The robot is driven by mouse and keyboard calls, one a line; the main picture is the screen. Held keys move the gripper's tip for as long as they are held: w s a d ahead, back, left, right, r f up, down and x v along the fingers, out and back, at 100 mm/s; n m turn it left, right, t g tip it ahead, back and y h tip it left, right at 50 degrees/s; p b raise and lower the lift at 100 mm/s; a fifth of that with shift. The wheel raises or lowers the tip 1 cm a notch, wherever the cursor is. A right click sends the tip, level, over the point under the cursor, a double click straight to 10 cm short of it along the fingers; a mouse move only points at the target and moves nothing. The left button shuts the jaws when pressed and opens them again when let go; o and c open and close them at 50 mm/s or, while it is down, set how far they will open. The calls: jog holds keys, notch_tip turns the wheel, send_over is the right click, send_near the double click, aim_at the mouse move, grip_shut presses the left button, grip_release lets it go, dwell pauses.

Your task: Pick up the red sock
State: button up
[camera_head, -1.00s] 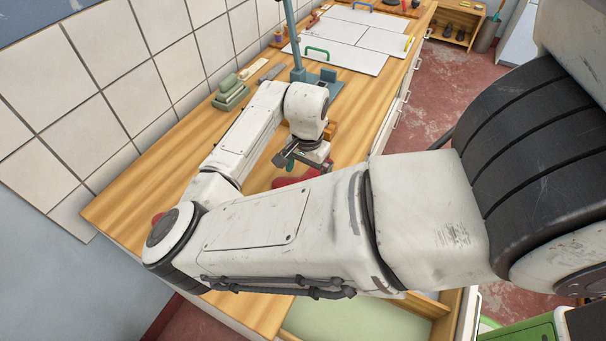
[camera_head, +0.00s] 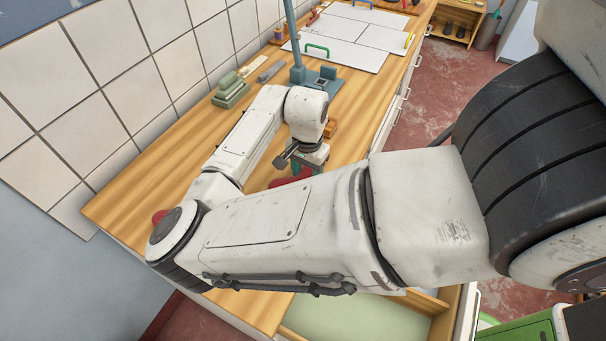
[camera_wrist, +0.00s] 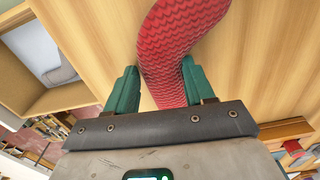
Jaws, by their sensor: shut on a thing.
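The red sock (camera_wrist: 172,48) has a knitted, ribbed look. In the wrist view it runs from the top edge down between the two green fingers of my gripper (camera_wrist: 160,90). My gripper is shut on the sock. In the head view the sock (camera_head: 290,180) shows as a red patch just below my gripper (camera_head: 303,166), partly hidden by my arm. I cannot tell how far the sock is off the wooden counter (camera_head: 345,150).
A blue-grey stand (camera_head: 318,82) and green stacked blocks (camera_head: 232,92) are on the counter, with white boards (camera_head: 350,40) beyond. An open drawer (camera_head: 350,318) lies below the front edge. Another red thing (camera_head: 158,216) shows at the counter's left, behind my arm.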

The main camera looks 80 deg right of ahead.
jog(key=shift+c, duration=1.4)
